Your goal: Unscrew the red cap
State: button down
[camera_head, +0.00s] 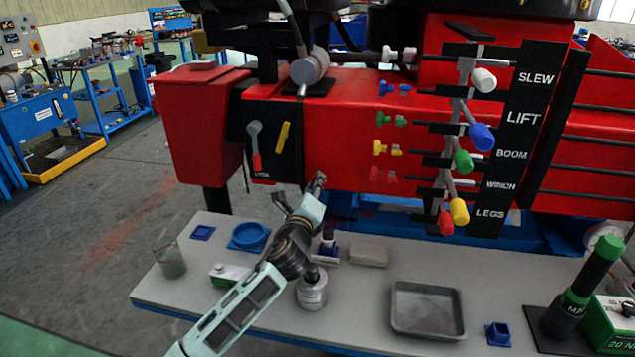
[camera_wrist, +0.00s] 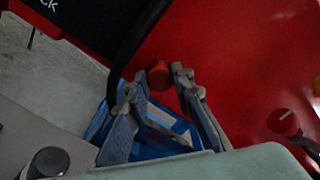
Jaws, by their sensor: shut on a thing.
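The red cap (camera_wrist: 158,76) is a short round cylinder at the upper middle of the wrist view, against the red crane body (camera_wrist: 235,50). My gripper (camera_wrist: 160,72) has one finger on each side of it and is shut on it. In the head view my gripper (camera_head: 319,181) reaches up to the lower front of the red crane body (camera_head: 335,120). The cap cannot be made out there, red on red behind the fingers.
Red fittings (camera_head: 384,175) stick out right of my gripper, below yellow, green and blue ones. Levers with coloured knobs (camera_head: 460,211) stand further right. Below is a grey table (camera_head: 370,280) with a bottle (camera_head: 312,290), a metal tray (camera_head: 427,332) and a blue dish (camera_head: 249,236).

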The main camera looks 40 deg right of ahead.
jog(key=n+b, duration=0.1)
jog(key=n, duration=0.2)
jog(key=shift+f, duration=0.1)
jog(key=shift+n+b, duration=1.2)
jog(key=shift+n, duration=1.4)
jog(key=c, duration=1.6)
grip_release()
jog(key=shift+c, duration=0.7)
